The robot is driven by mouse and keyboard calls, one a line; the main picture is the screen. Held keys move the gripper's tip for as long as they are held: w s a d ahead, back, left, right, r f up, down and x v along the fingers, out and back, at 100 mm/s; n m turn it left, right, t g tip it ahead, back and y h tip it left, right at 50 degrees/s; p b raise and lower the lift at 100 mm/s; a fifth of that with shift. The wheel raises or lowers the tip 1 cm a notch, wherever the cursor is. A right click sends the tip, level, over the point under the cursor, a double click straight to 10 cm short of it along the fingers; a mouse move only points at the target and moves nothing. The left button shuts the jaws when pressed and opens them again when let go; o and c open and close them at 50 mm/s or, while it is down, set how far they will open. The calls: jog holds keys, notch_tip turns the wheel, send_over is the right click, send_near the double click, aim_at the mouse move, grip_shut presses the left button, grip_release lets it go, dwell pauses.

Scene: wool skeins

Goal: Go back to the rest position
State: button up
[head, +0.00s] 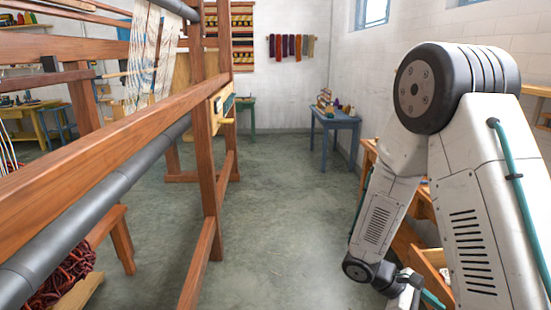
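My arm is on the right side of the head view, bent at a high elbow, with its forearm reaching down to a wrist joint near the bottom edge. The end of the arm is cut off or hidden there, and I see no gripper fingers, so I cannot see whether anything is held. Several wool skeins (291,47) in dark and warm colours hang in a row on the back wall. A heap of dark red wool (66,274) lies at the lower left, partly behind the loom's beam.
A large wooden loom (207,150) fills the left side, its long beam coming close to me. A blue table (337,122) with small items stands at the back. Wooden furniture (421,204) is partly hidden behind my arm. The concrete floor (283,200) between is clear.

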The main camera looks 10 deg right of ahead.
jog(key=s+a+r+m+t+y, duration=0.2)
jog(key=s+a+r+m+y, duration=0.1)
jog(key=r, duration=0.5)
jog(key=s+a+r+m+t+y, duration=0.3)
jog(key=s+a+r, duration=0.2)
jog(key=r, duration=0.3)
jog(key=s+a+r+m+t+y, duration=0.2)
jog(key=a+r, duration=0.4)
jog(key=r, duration=0.3)
jog(key=shift+s+m+t+y, duration=0.4)
jog(key=shift+s+t+y, duration=0.2)
jog(key=shift+s+y, duration=0.6)
jog(key=shift+a+r, duration=0.1)
